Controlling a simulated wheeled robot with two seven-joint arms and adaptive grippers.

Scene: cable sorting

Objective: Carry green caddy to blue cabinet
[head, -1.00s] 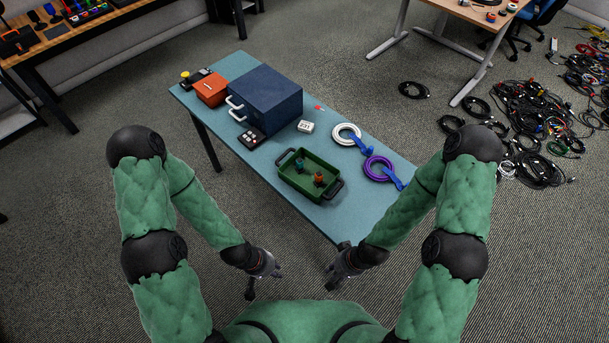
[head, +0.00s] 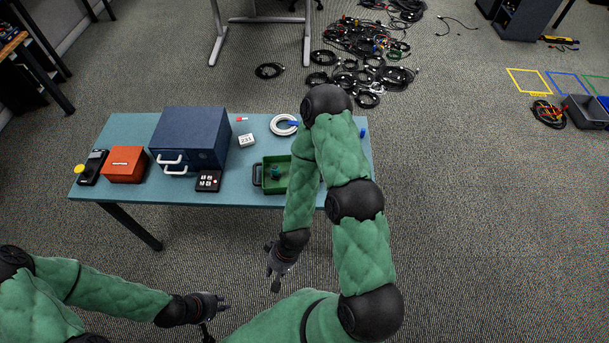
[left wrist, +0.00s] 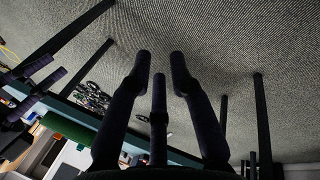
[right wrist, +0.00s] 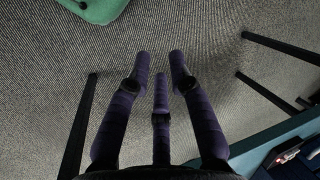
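The green caddy (head: 274,184) stands on the teal table, right of the cabinet. My right arm covers its right part; a dark handle and a teal item inside show. The blue cabinet (head: 197,132) stands on the table left of the caddy, with two white handles on its front. My left gripper (head: 222,304) is over the floor in front of the table, away from both. Its fingers are apart and empty in the left wrist view (left wrist: 160,62). My right gripper (head: 275,275) is below the table's front edge. Its fingers are apart and empty in the right wrist view (right wrist: 160,62).
On the teal table (head: 125,190) are an orange box (head: 125,164), a black keypad (head: 208,181), a white tag-like block (head: 247,140) and a white cable coil (head: 285,124). Cables (head: 360,60) litter the floor behind. Floor in front is clear.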

